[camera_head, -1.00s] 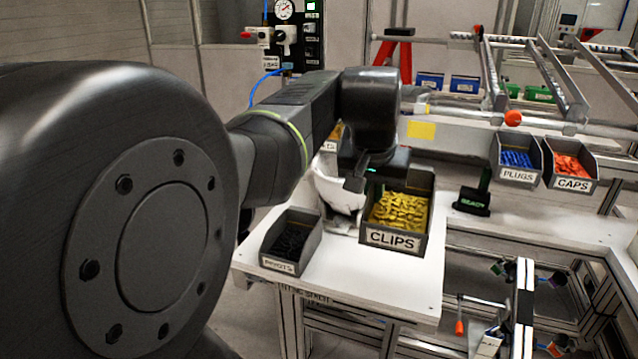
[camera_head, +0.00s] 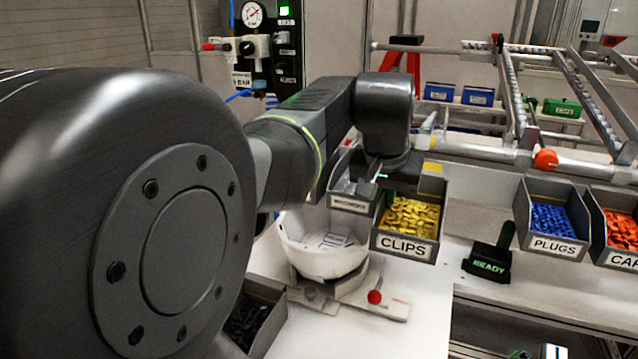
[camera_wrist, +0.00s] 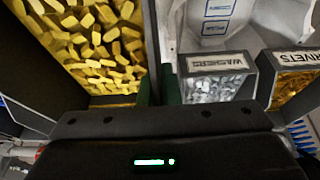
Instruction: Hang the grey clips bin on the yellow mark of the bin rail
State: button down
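The grey clips bin (camera_head: 405,243), full of yellow clips, is upright and raised above the white table, in front of the rail. Its inside fills the upper left of the wrist view (camera_wrist: 95,45). My gripper (camera_head: 372,178) is at the bin's upper left wall; in the wrist view its green fingertips (camera_wrist: 160,88) close on that wall. The yellow mark (camera_head: 432,167) shows just behind and above the bin's right side, partly covered. Whether the bin's back touches the rail is hidden.
A washers bin (camera_wrist: 218,75) and a rivets bin (camera_wrist: 295,75) are beside the clips bin. Plugs (camera_head: 555,244) and caps (camera_head: 622,258) bins are to the right. A white helmet shell (camera_head: 322,258) sits on a fixture below left. A black READY stand (camera_head: 488,262) is right.

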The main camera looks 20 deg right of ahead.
jog(key=w+d+f+p, duration=0.1)
jog(key=w+d+f, duration=0.1)
jog(key=w+d, duration=0.6)
jog(key=shift+w+d+f, duration=0.15)
jog(key=shift+w+d, duration=0.2)
jog(key=shift+w, duration=0.85)
dwell(0.8)
jog(key=c, duration=1.6)
grip_release()
jog(key=shift+o, duration=0.2)
jog(key=v, duration=1.4)
jog(key=shift+w+d+f, duration=0.15)
